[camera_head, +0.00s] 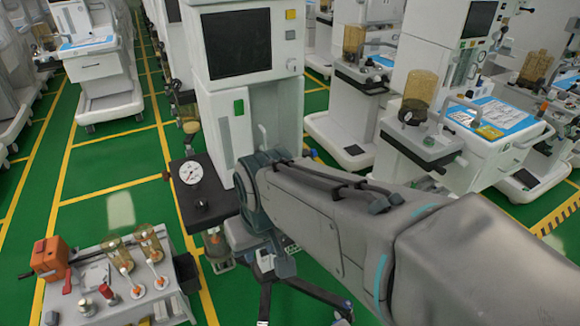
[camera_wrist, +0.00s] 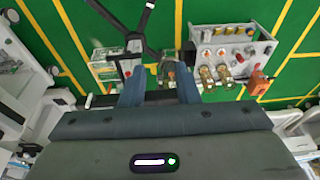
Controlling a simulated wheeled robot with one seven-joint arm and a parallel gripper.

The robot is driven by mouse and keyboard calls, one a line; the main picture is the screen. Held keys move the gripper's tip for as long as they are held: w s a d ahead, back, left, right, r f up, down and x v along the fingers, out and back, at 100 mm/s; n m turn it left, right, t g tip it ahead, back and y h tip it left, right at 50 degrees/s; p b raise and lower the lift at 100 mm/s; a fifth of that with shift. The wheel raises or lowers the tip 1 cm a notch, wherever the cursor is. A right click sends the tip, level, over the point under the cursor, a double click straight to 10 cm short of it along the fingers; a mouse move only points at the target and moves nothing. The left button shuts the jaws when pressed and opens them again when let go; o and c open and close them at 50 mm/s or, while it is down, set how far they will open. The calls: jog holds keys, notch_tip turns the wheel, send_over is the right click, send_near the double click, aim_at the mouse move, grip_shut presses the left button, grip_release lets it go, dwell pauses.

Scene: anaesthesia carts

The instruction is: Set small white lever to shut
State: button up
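In the head view, a small pale upright piece (camera_head: 263,138) shows on the anaesthesia machine (camera_head: 226,128) just behind my wrist. It may be the white lever, but I cannot tell for sure, nor its setting. My arm hides part of the machine's front. In the wrist view, the two fingers of my gripper (camera_wrist: 159,88) stand apart with a gap between them. A blurred small reddish and pale thing (camera_wrist: 167,74) shows beyond the gap, not clearly touched. No lever can be made out in the wrist view.
A black shelf with a round gauge (camera_head: 190,172) juts out left of my wrist. A low tray (camera_head: 95,318) with amber canisters and an orange device stands at the lower left. A dark-legged stand (camera_head: 265,290) is below my arm. Green floor (camera_head: 120,180) is free at left.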

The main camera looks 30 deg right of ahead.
notch_tip(320, 180, down, 8)
jog(key=w+m+g+y+b, duration=0.2)
jog(key=m+y+b, duration=0.3)
jog(key=m, duration=0.3)
jog(key=w+d+f+m+t+y+b, duration=0.35)
jog(key=w+m+y, duration=0.2)
jog(key=m, duration=0.35)
jog(key=w+d+f+m+t+h+b, duration=0.2)
jog(key=d+f+m+t+h+b, duration=0.15)
jog(key=d+m+t, duration=0.65)
jog(key=w+d+f+m+t+h+b, duration=0.2)
jog(key=d+m+t+h, duration=0.4)
jog(key=d, duration=0.9)
jog(key=w, duration=0.4)
jog(key=w+a+g+y, duration=0.1)
jog(key=w, duration=0.4)
jog(key=w+a+g, duration=0.1)
jog(key=w, duration=0.3)
jog(key=shift+w+a+r+m+g, duration=0.15)
jog(key=shift+w+m+g, duration=0.1)
jog(key=shift+m, duration=0.15)
jog(key=shift+c, duration=0.2)
grip_shut()
